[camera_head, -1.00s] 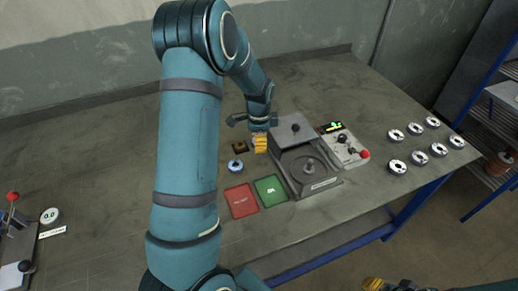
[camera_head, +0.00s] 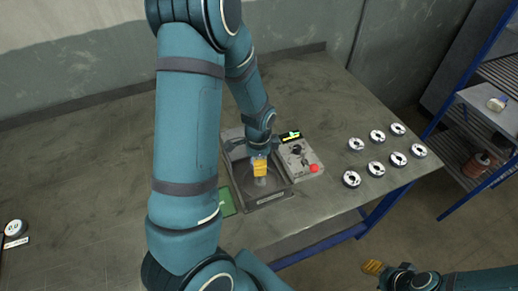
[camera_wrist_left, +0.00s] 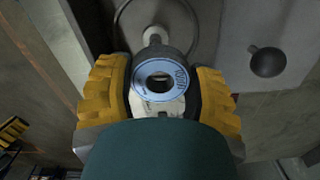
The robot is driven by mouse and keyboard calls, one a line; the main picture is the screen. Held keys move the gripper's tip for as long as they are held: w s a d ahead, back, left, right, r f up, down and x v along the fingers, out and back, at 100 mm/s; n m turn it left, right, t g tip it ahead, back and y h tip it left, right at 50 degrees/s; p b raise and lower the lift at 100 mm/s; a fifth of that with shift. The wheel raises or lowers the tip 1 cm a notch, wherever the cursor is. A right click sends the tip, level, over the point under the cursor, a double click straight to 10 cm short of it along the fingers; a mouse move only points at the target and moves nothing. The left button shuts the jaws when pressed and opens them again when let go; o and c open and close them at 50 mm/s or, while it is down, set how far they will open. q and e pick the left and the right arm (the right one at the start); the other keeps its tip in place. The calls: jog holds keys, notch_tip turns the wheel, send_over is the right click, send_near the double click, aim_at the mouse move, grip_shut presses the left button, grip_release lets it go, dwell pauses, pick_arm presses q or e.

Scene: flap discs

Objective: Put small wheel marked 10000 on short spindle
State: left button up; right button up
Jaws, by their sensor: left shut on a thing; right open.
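In the left wrist view my left gripper (camera_wrist_left: 157,95) is shut on a small wheel (camera_wrist_left: 160,80) with a pale blue face and a central hole. Dark marking curves along its right side, too small to read surely. A pale spindle (camera_wrist_left: 153,36) shows just beyond the wheel, which appears apart from it. In the head view my left gripper (camera_head: 260,168) is over the grey machine (camera_head: 276,200) with the round recess, and hides most of the wheel. My right gripper (camera_head: 373,267) is open and empty at the lower right, off the table.
A control box (camera_head: 299,158) with a red knob (camera_head: 314,168) stands right of the machine. Several silver wheels (camera_head: 377,169) lie in rows farther right. A green card (camera_head: 226,203) is partly behind my left arm. A blue shelf rack (camera_head: 470,108) stands at the right.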

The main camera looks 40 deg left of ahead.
aim_at(260, 178)
pick_arm(q)
jog(key=shift+d, duration=0.35)
jog(key=shift+s+f+b, duration=0.1)
jog(key=shift+f+b, duration=0.65)
jog(key=shift+f, duration=0.25)
jog(key=shift+f+b, duration=0.5)
jog(key=shift+f, duration=0.2)
pick_arm(e)
jog(key=shift+w+d+f, duration=0.1)
jog(key=shift+w+f, duration=0.1)
jog(key=shift+f, duration=0.35)
jog(key=shift+w+f, duration=0.15)
jog(key=shift+f, duration=0.4)
pick_arm(q)
jog(key=shift+f+b, duration=0.95)
pick_arm(e)
jog(key=shift+f, duration=1)
pick_arm(q)
jog(key=shift+f+b, duration=0.3)
jog(key=shift+f, duration=0.05)
pick_arm(e)
jog(key=shift+f, duration=0.3)
pick_arm(q)
jog(key=shift+f+b, duration=1.1)
jog(key=shift+f, duration=0.2)
pick_arm(e)
jog(key=shift+f, duration=1.1)
pick_arm(q)
jog(key=o, duration=1.4)
